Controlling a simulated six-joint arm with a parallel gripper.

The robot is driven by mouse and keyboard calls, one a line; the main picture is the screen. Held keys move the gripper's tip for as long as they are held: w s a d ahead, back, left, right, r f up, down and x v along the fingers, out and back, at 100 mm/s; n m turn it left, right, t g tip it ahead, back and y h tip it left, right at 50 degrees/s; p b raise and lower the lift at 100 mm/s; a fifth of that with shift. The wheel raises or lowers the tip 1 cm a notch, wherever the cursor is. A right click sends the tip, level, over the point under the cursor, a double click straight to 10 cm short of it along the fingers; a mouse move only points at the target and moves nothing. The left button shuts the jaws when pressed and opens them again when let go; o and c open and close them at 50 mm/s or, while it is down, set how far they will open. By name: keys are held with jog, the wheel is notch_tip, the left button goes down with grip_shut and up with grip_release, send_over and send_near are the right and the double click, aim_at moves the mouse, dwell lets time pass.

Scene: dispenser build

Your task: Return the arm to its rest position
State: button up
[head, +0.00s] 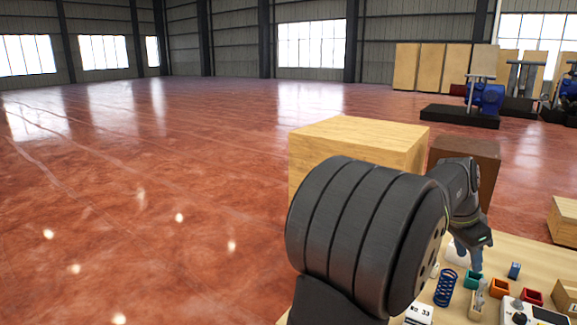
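My dark grey arm fills the lower middle of the head view and reaches out over the work table (545,265). My gripper (476,266) is at its far end, small and pointing down. It is just above or beside a small teal bin (473,281); I cannot tell whether it touches. The fingers are too small and partly merged with the things behind them to show whether they are open or shut, or whether they hold anything.
A blue coil (445,288), an orange bin (499,288), a red bin (532,296) and a small blue part (514,270) stand close around my gripper. A white label reading 33 (419,314) is nearer. A large wooden box (345,150) stands behind my arm. Open floor lies left.

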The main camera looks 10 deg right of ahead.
jog(key=s+a+f+m+g, duration=0.1)
jog(key=s+a+f+m, duration=0.2)
jog(key=s+a+m, duration=0.2)
jog(key=s+a, duration=0.3)
jog(key=a, duration=0.4)
jog(key=shift+s+a+g+y, duration=0.2)
jog(key=shift+s+g+y, duration=0.1)
jog(key=shift+g, duration=0.1)
jog(key=shift+w+f, duration=0.1)
